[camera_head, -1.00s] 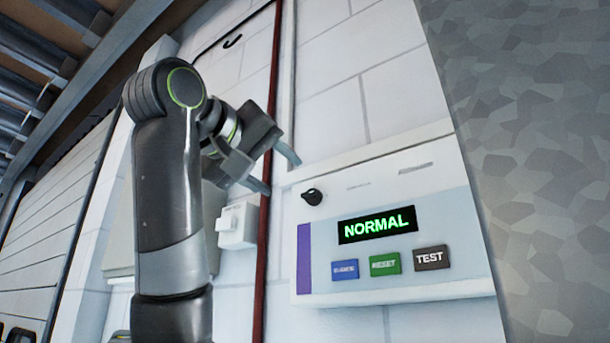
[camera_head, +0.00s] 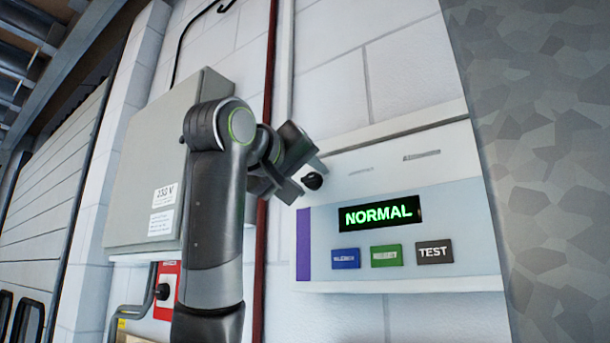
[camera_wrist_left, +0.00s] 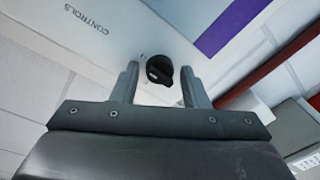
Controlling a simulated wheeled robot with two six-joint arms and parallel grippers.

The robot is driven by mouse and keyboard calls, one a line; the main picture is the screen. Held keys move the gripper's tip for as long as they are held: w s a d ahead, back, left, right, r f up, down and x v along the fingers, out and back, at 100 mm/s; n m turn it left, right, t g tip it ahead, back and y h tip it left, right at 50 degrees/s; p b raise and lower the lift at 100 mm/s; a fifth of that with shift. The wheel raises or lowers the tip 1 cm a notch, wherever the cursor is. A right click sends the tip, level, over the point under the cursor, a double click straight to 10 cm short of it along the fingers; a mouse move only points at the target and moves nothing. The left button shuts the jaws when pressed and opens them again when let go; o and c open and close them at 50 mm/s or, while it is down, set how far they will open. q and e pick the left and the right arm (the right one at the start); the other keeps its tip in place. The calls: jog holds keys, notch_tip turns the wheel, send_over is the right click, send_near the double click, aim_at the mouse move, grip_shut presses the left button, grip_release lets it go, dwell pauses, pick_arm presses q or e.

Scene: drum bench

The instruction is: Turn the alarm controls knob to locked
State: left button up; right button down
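The alarm panel (camera_head: 460,215) is a white box on the wall with a green "NORMAL" display (camera_head: 380,214). Its small black knob (camera_head: 313,181) sits at the upper left of the panel face. My left gripper (camera_head: 305,180) is open, with its fingertips close to the knob. In the left wrist view the knob (camera_wrist_left: 159,70) shows between the two open fingers (camera_wrist_left: 159,80), slightly nearer the left one, with gaps on both sides. The word "CONTROLS" shows on the panel there. My right gripper is not in view.
Blue (camera_head: 346,258), green (camera_head: 386,255) and dark TEST (camera_head: 434,251) buttons sit below the display. A dark red pipe (camera_head: 268,75) runs down the wall left of the panel. A grey cabinet (camera_head: 150,170) and a red switch box (camera_head: 166,290) are farther left.

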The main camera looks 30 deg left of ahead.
pick_arm(q)
jog(key=c, duration=0.7)
jog(key=shift+f+n+b, duration=0.1)
jog(key=shift+n+b, duration=1.5)
jog(key=n+b, duration=0.2)
jog(key=n, duration=0.1)
jog(key=shift+n+g, duration=0.3)
jog(key=n+b, duration=0.2)
jog(key=n, duration=0.3)
jog(key=shift+r+h, duration=0.2)
jog(key=shift+h, duration=0.2)
jog(key=n, duration=0.2)
jog(key=n+b, duration=0.1)
jog(key=n, duration=0.1)
jog(key=shift+a+g+h, duration=0.1)
jog(key=shift+g+h, duration=0.2)
jog(key=shift+n, duration=0.4)
jog(key=o, duration=1)
jog(key=shift+c, duration=0.2)
